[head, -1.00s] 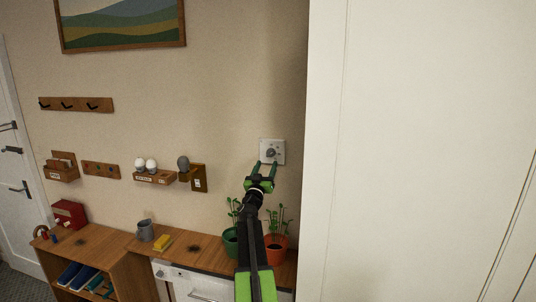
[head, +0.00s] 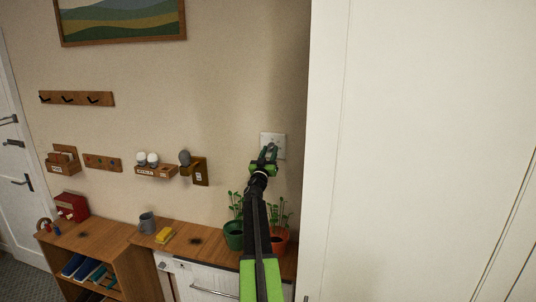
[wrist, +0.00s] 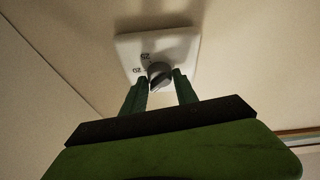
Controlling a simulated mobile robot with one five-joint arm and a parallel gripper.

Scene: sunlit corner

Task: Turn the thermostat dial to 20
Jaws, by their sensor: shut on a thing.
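The thermostat is a white square plate (head: 279,140) on the wall, close to the tall white panel. In the wrist view its plate (wrist: 128,45) carries a round grey dial (wrist: 160,74) and small dark figures to the left of the dial. My gripper (head: 268,151) is at the plate and hides the dial in the head view. In the wrist view my gripper's (wrist: 160,81) two green fingers are shut on the dial, one on each side.
A tall white panel (head: 420,150) stands just right of the thermostat. Below my arm, plants in a green pot (head: 233,236) and an orange pot (head: 279,242) stand on the wooden-topped cabinet. A wall holder (head: 199,171) hangs to the left. The wall above the thermostat is clear.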

